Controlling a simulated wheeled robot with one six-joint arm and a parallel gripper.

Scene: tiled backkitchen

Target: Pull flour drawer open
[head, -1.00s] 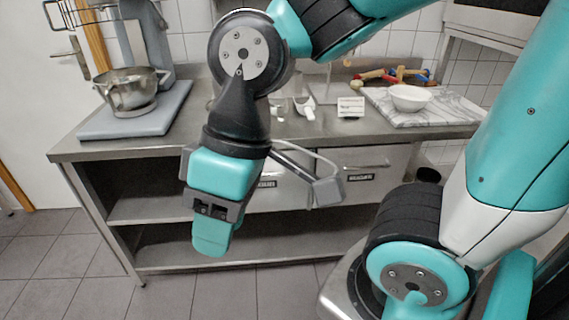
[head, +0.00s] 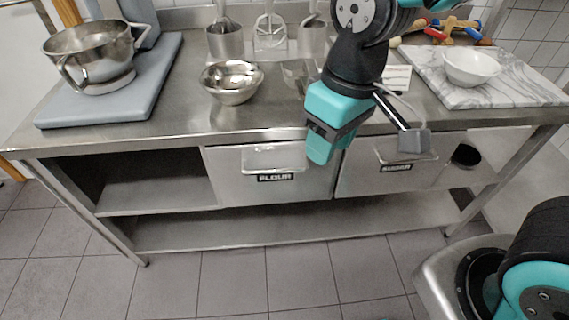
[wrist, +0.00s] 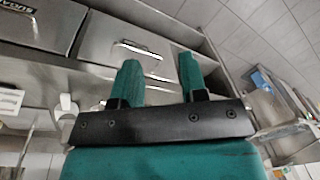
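The flour drawer (head: 235,185) is a flat steel front under the worktop, left of a second drawer. It looks shut, with a FLOUR label (head: 275,178) below its pale bar handle (head: 273,158). My gripper (head: 320,153) hangs in front of the drawer's right end, right of the handle, and hides part of the front. In the wrist view my gripper (wrist: 160,75) has its two teal fingers apart with nothing between them.
The second drawer (head: 385,180) has its own handle and label. On the worktop (head: 180,125) stand a steel bowl (head: 231,82), a mixer bowl (head: 92,55) and a marble board (head: 515,92) with a white bowl (head: 470,66). A low shelf (head: 210,232) runs below. The floor in front is clear.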

